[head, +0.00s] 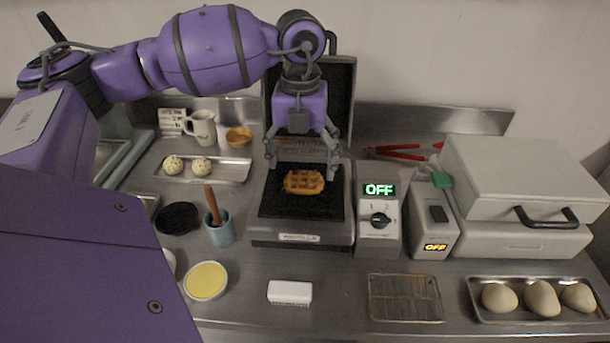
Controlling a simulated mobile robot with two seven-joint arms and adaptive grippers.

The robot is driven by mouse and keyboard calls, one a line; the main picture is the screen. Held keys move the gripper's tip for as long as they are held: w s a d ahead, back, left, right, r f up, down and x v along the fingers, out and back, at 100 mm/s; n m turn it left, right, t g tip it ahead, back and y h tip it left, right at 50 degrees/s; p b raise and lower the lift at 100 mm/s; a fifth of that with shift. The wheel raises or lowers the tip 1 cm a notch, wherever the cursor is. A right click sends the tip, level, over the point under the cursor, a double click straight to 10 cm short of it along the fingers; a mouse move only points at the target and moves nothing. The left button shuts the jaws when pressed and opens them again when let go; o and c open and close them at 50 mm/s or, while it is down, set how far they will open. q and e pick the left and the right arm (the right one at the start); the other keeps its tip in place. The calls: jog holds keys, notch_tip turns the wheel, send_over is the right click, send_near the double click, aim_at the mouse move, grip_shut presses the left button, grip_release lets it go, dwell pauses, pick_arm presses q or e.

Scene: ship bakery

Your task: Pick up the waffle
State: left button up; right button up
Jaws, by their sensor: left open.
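A golden-brown waffle (304,182) lies on the dark lower plate of the waffle iron (268,206), in the middle of the head view. The iron's lid (343,90) stands raised behind it. My left gripper (302,172) points down above the plate, its two fingers spread wide on either side of the waffle. The fingertips appear slightly behind the waffle and apart from it; their exact height is hard to tell. The gripper holds nothing. My right gripper is not in view.
A control box (379,238) reading OFF stands right of the iron, beside a closed grey appliance (520,238). Red tongs (400,152) lie behind. A wire rack (405,298) and a tray of pale dough pieces (474,290) are front right. A utensil cup (220,234) stands left.

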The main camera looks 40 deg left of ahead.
aim_at(301, 179)
pick_arm(q)
jog(key=f, duration=0.3)
jog(key=shift+w+a+f, duration=0.15)
jog(key=shift+w+f, duration=0.05)
jog(key=shift+f, duration=0.45)
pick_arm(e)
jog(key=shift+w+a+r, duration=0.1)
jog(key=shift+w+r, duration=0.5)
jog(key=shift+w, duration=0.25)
pick_arm(q)
jog(key=shift+c, duration=0.5)
jog(key=c, duration=1.1)
jog(key=shift+o, duration=0.2)
jog(key=shift+r, duration=0.1)
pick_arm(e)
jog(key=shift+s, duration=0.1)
